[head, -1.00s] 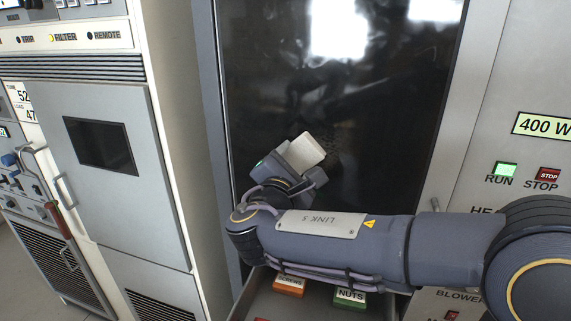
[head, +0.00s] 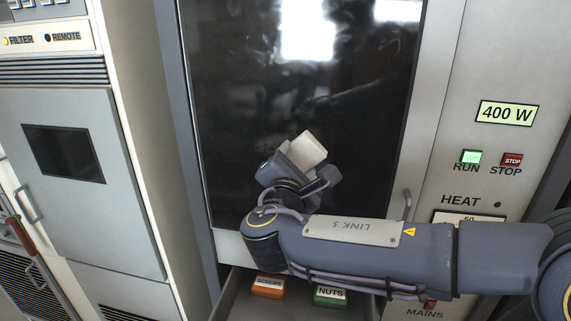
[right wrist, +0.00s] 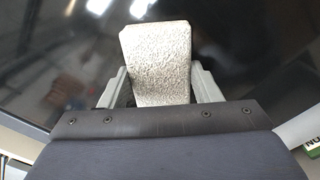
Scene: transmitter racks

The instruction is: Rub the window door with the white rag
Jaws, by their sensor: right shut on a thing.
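The window door (head: 235,110) is a tall dark glossy panel in a grey frame, filling the middle of the head view. My right gripper (head: 300,160) is in front of its lower middle part, shut on the white rag (head: 309,148), a pale block-like piece. In the right wrist view the rag (right wrist: 156,62) has a rough, speckled face and sits between the two grey fingers (right wrist: 157,88). The dark glass lies right behind it. I cannot tell whether the rag touches the glass. My left gripper is not in view.
An open drawer (head: 240,298) below the door holds an orange SCREWS box (head: 268,287) and a green NUTS box (head: 331,296). A door handle (head: 407,205) stands at the lower right. A panel with RUN (head: 470,157) and STOP (head: 512,160) buttons is right; a white cabinet (head: 135,130) is left.

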